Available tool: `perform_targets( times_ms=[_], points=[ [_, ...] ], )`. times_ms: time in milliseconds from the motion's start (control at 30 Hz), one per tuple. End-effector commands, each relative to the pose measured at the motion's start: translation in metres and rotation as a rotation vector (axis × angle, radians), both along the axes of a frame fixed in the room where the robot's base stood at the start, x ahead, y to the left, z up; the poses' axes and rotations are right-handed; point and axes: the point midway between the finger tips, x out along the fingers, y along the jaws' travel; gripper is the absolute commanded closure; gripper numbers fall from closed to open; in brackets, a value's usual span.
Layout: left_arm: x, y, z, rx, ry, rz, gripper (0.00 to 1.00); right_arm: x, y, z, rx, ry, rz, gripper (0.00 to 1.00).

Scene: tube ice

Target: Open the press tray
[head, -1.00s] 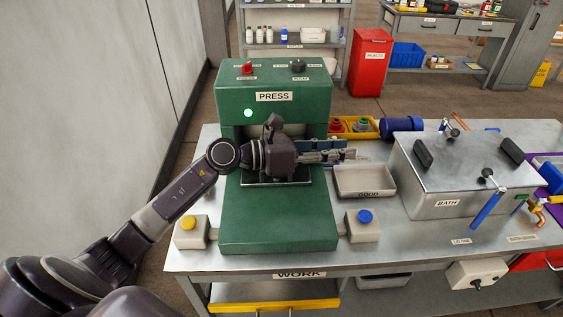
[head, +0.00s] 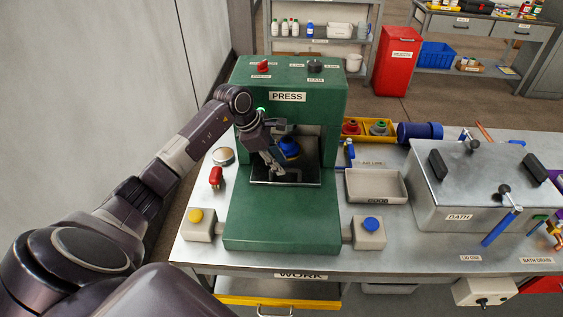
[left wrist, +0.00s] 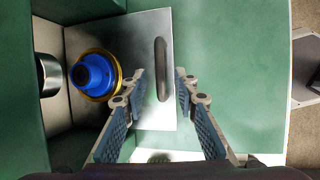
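The green press (head: 290,80) stands at the left of the work table. Its tray (head: 310,181) is a flat metal plate at the foot of the press opening. A blue part (head: 289,149) sits inside the opening; the left wrist view shows it as a blue piece (left wrist: 95,73) in a yellow ring. The tray's dark bar handle (left wrist: 162,69) stands on the plate's outer side. My left gripper (head: 277,172) points down over the tray. In the left wrist view my left gripper (left wrist: 161,82) is open, its fingertips on either side of the handle, apart from it. My right gripper is not seen.
A box with a yellow button (head: 196,217) and one with a blue button (head: 372,224) flank the press front. A shallow GOOD tray (head: 377,187) and the metal bath (head: 465,205) stand to the right.

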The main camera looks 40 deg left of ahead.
Motion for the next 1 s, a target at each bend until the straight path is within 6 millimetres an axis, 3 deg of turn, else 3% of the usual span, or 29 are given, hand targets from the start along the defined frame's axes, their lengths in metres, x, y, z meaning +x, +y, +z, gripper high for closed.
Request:
perform_targets(
  times_ms=[200,467,733,1000],
  points=[
    [0.007,-0.005,-0.016,-0.001,-0.001,0.001,0.73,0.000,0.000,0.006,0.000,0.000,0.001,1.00],
    [0.008,-0.005,-0.018,0.000,-0.002,0.001,0.73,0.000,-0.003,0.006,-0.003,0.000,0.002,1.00],
    [0.007,-0.005,-0.018,0.000,-0.001,0.000,1.00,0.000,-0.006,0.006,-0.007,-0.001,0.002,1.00],
    [0.007,-0.005,-0.018,-0.001,-0.003,0.000,1.00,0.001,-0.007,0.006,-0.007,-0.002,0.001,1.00]
  ],
)
